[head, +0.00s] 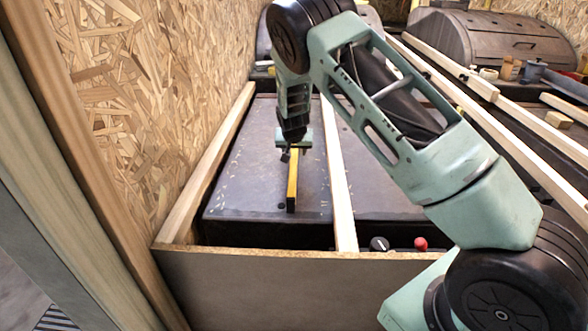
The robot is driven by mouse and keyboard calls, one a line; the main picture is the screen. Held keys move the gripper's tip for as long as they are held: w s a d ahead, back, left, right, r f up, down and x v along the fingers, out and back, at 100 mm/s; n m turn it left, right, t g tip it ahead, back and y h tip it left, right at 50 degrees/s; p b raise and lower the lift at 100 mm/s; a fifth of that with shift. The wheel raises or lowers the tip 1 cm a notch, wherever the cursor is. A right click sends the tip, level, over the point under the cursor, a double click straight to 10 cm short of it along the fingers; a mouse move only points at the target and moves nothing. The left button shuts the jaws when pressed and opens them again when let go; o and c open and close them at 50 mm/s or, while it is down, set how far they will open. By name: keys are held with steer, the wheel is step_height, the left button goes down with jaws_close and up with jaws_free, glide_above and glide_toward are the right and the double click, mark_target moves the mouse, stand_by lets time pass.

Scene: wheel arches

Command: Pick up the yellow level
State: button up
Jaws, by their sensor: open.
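The yellow level (292,184) is a narrow yellow bar with a dark near end. It lies on the dark panel (240,190) between two wooden battens, pointing roughly toward me. My gripper (289,154) points down at the far end of the level and is open. The fingertips are small and dark here, and I cannot tell whether they straddle the level or touch it. My arm reaches in from the lower right and hides part of the area behind it.
A chipboard wall (150,90) stands at the left. Wooden battens (340,185) run along both sides of the panel. A wooden front board (260,285) closes the near edge. Wheel arches (490,40) stand behind.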

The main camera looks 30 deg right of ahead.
mark_target(294, 156)
steer(key=b+x, duration=0.4)
steer(key=x, duration=0.2)
steer(key=shift+w+f, duration=0.2)
steer(key=shift+f, duration=0.15)
steer(key=shift+w+d+f, duration=0.15)
steer(key=shift+w+f, duration=0.1)
steer(key=shift+r, duration=0.1)
jaws_close()
